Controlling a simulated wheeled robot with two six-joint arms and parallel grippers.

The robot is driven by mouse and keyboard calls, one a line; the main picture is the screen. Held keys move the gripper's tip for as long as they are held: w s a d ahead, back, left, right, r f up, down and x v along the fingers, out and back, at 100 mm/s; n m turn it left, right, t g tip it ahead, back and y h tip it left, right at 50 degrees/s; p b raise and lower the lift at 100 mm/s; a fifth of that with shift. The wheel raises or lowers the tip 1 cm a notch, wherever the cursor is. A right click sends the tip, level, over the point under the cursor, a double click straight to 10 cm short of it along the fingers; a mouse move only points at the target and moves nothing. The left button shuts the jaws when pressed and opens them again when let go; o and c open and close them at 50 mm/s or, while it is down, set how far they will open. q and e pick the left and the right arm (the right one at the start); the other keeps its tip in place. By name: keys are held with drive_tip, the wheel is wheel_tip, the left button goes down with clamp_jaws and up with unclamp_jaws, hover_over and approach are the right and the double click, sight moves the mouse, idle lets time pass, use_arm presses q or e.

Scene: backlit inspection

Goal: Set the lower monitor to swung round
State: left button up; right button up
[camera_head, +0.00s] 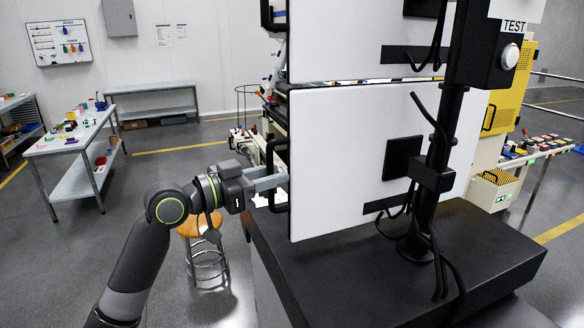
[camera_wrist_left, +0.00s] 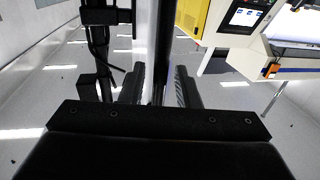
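The lower monitor (camera_head: 345,160) is seen from its white back, mounted on a black post (camera_head: 432,200) by a bracket. A black handle (camera_head: 271,160) stands upright along its left edge. My left gripper (camera_head: 278,183) reaches in from the left at the lower part of this handle. In the left wrist view the two fingers (camera_wrist_left: 159,88) are apart, with a dark upright bar (camera_wrist_left: 164,45), apparently the handle, between them. Whether either finger touches it is hard to tell. The monitor's front is hidden. My right gripper is not in view.
An upper monitor (camera_head: 345,35) hangs just above, with its own left handle. Cables loop down the post to a black pedestal top (camera_head: 470,255). A stool (camera_head: 203,228) stands below my left arm. A yellow machine (camera_head: 510,100) is at the right. Floor at the left is free.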

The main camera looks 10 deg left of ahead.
use_arm(q)
drive_tip(key=shift+w+d, duration=0.3)
drive_tip(key=shift+s+a+r, duration=0.1)
drive_tip(key=shift+s+a, duration=0.05)
drive_tip(key=shift+s, duration=0.05)
drive_tip(key=shift+c, duration=0.9)
clamp_jaws()
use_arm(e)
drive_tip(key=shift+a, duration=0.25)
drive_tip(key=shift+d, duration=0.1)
